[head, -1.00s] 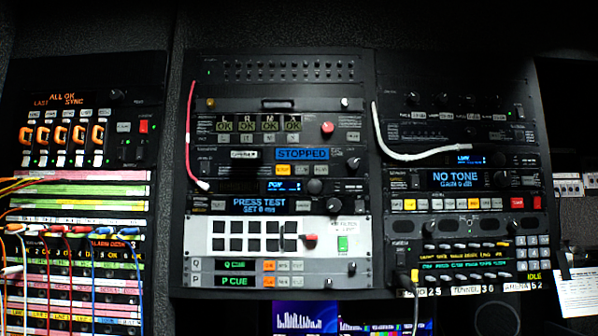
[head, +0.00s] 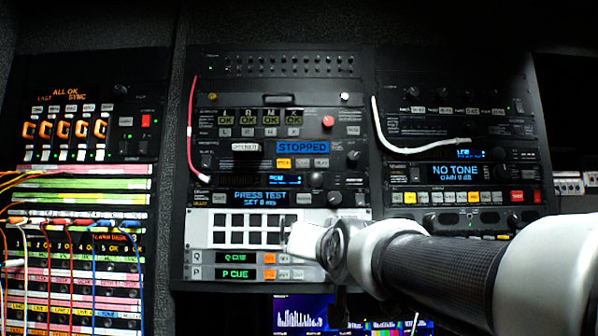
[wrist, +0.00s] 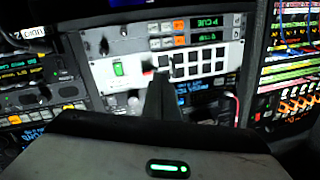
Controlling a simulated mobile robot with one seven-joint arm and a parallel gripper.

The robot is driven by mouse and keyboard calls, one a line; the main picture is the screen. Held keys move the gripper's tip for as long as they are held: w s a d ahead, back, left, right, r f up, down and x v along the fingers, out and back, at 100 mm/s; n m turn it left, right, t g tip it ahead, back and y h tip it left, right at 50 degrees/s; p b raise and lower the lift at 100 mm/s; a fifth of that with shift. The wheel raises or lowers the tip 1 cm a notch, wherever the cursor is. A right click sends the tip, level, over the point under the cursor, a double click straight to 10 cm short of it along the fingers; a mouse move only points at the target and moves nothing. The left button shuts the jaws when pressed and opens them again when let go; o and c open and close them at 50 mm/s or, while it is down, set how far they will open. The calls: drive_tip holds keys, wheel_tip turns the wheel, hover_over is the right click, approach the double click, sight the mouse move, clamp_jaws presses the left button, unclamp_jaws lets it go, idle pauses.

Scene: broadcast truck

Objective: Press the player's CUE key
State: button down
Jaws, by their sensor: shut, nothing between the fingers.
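The unit with the blue STOPPED display (head: 302,147) is in the middle rack in the head view. A short row of keys sits under that display, one of them lit orange (head: 284,162). The key labels are too small to read, so I cannot tell which is CUE. My gripper (head: 290,236) is shut and empty, in front of the right end of the white key panel, below and apart from the STOPPED unit. In the wrist view its dark fingers (wrist: 160,82) point at that panel, and my gripper's body hides much of the rack.
The white panel (head: 222,240) carries black square keys. Below it are green Q CUE and P CUE displays (head: 236,273). A red cable (head: 190,130) hangs at the middle rack's left edge, and a white cable (head: 405,147) crosses the right rack. Patch cables (head: 60,225) fill the left rack.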

sight(303, 163)
drive_tip(key=w+r+m+t+b, duration=0.1)
drive_tip(key=w+r+m+t, duration=0.1)
drive_tip(key=r, duration=0.7)
drive_tip(key=w+a+r+m+t+b, duration=0.1)
drive_tip(key=w+r+m+t, duration=0.2)
drive_tip(key=r+t, duration=0.3)
wheel_tip(303, 163, up, 4)
drive_tip(key=shift+w+a+h, duration=0.3)
drive_tip(key=shift+w+h, duration=0.1)
drive_tip(key=shift+w, duration=0.15)
drive_tip(key=shift+w+p, duration=2.95)
drive_tip(key=shift+w, duration=1.45)
drive_tip(key=shift+w, duration=0.45)
